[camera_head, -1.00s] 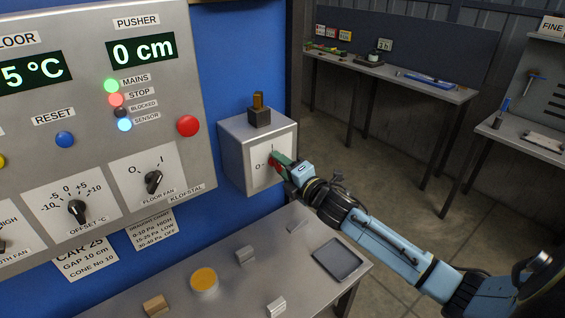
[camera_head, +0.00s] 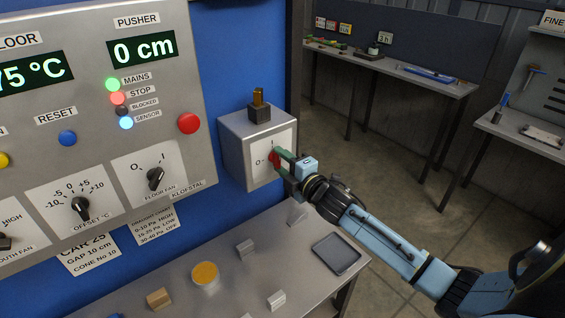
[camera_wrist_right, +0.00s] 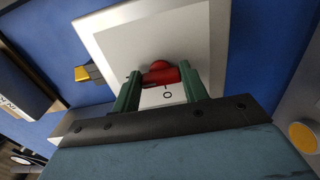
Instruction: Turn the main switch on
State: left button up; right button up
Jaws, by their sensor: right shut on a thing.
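The main switch is a grey box (camera_head: 236,158) on the blue wall, with a pale front plate marked O and I. Its red knob (camera_head: 274,157) sits in the middle of that plate and looks nearly upright in the head view. My right gripper (camera_head: 280,162) is shut on the knob, its green fingers on either side. In the right wrist view, the red knob (camera_wrist_right: 162,74) is between the two green fingers (camera_wrist_right: 162,88), with the O mark just below it. The knob is partly hidden by the fingers. My left gripper is out of view.
The control panel (camera_head: 190,70) is at left, with its green MAINS lamp (camera_head: 112,84) lit. Below, a metal table (camera_head: 226,295) holds small blocks, an orange-topped disc (camera_head: 205,275) and a dark tray (camera_head: 336,254).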

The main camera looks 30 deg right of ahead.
jog(key=o, duration=1)
jog(key=s, duration=0.4)
jog(key=s+b, duration=0.1)
jog(key=s, duration=0.4)
jog(key=s+d, duration=0.1)
jog(key=s, duration=0.3)
jog(key=shift+s+b, duration=0.15)
jog(key=shift+b, duration=0.15)
